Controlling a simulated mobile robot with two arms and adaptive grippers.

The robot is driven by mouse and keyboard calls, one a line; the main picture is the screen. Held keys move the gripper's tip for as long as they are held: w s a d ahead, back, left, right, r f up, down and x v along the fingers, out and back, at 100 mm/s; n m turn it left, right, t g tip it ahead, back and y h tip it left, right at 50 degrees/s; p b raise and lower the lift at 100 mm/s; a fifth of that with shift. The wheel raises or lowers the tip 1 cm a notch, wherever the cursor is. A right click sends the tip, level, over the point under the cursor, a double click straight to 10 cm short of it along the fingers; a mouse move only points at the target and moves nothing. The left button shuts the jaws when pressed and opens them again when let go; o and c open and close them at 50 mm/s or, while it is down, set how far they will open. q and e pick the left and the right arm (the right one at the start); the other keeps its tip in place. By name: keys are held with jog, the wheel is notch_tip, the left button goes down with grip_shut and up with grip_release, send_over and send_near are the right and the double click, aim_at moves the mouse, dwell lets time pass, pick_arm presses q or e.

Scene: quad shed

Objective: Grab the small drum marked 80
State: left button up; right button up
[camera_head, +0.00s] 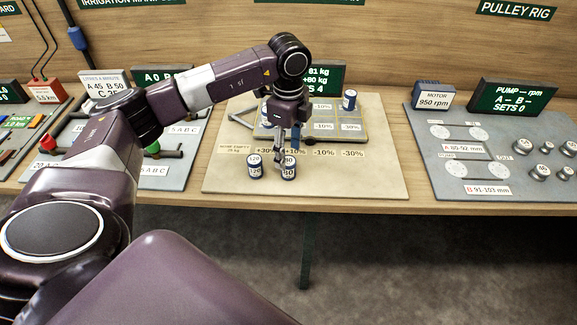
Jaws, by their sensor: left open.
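A small blue and white drum (288,173) stands upright near the front edge of the beige board (375,180). Its mark looks like 80, but the fingers partly cover it. A similar drum (254,168), whose mark looks like 120, stands just left of it. My left gripper (281,158) points down from above, open, with its fingertips at the top of the right-hand drum. I cannot tell whether they touch it. My right gripper is not in view.
Another blue and white drum (349,100) stands at the back right of the grid. A metal board with pulleys (472,170) lies to the right, and a pipe board (180,177) to the left. The beige board's front right is clear.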

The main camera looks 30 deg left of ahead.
aim_at(288, 160)
pick_arm(q)
notch_tip(288, 160, down, 4)
jog(key=shift+s+d+r+p, duration=0.1)
jog(key=shift+s+p, duration=0.05)
jog(key=shift+p, duration=0.7)
jog(key=shift+f, duration=0.7)
jog(key=c, duration=1.2)
jog(key=shift+c, duration=0.5)
jog(key=shift+r, duration=0.15)
